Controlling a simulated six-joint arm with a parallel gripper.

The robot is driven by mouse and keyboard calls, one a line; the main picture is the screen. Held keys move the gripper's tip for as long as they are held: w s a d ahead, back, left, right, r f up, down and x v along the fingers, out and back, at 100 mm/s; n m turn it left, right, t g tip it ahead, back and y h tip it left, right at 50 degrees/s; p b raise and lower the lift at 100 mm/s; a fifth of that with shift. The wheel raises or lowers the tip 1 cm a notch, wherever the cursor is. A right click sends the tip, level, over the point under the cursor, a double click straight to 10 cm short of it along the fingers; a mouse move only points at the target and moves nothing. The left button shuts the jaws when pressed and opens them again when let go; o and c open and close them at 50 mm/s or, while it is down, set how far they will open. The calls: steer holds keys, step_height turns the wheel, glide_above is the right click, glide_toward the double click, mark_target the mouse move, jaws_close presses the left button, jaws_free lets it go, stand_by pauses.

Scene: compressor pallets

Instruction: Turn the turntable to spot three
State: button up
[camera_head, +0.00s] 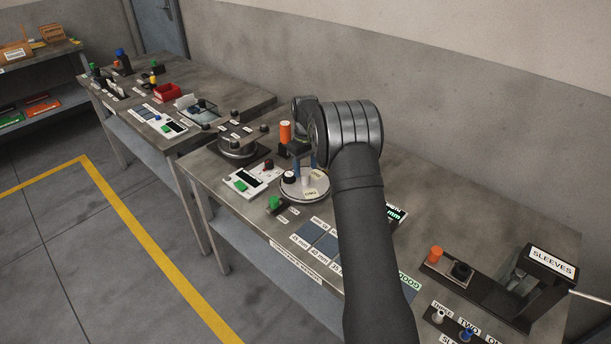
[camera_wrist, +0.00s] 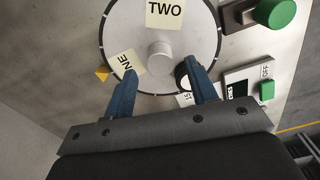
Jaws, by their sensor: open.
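The turntable (camera_head: 318,192) is a pale round disc on the near bench, partly hidden by my arm in the head view. In the wrist view the turntable (camera_wrist: 200,40) shows a TWO label (camera_wrist: 165,13) at the top and a label ending in NE (camera_wrist: 127,64) at the left. An orange pointer (camera_wrist: 103,74) lies at the rim beside the NE label. A grey hub (camera_wrist: 159,57) is at the centre and a black knob (camera_wrist: 183,79) is by my right finger. My gripper (camera_wrist: 162,82) is open over the disc, its blue fingers apart. Contact with the knob is unclear. No THREE label is readable on the disc.
A panel with a green button (camera_wrist: 266,90) and a larger green knob (camera_wrist: 275,12) stand right of the disc in the wrist view. An orange cylinder (camera_head: 285,132) stands behind the disc. A sleeves stand (camera_head: 545,275) is at the right. Another round fixture (camera_head: 237,148) stands to the left.

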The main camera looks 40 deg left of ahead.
mark_target(306, 173)
steer(key=shift+f, duration=2.05)
jaws_close()
